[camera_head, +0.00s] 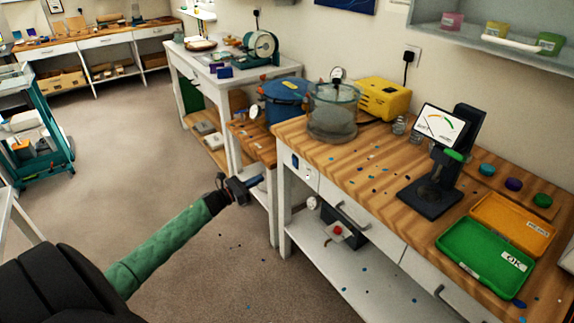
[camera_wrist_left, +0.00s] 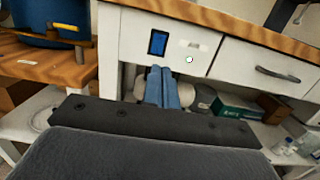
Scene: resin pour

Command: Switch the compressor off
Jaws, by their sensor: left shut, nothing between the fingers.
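My left gripper (camera_head: 258,181) is shut and empty, just left of the wooden-topped bench's front left corner. In the left wrist view its two blue fingers (camera_wrist_left: 161,72) lie together and point at the bench front, below a blue panel (camera_wrist_left: 158,42) and a pale plate with a small round button (camera_wrist_left: 189,59). The blue panel also shows in the head view (camera_head: 294,161). No part is clearly labelled as the compressor. Under the bench is a dark unit with a red knob (camera_head: 337,230); a pale rounded body (camera_wrist_left: 204,96) is partly hidden behind the fingers. My right gripper is out of view.
A blue pot (camera_head: 285,98), clear chamber (camera_head: 333,112) and yellow box (camera_head: 383,98) stand at the back. A dial stand (camera_head: 440,160) and green tray (camera_head: 484,258) are on the right. Drawer handles (camera_head: 352,217) stick out in front.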

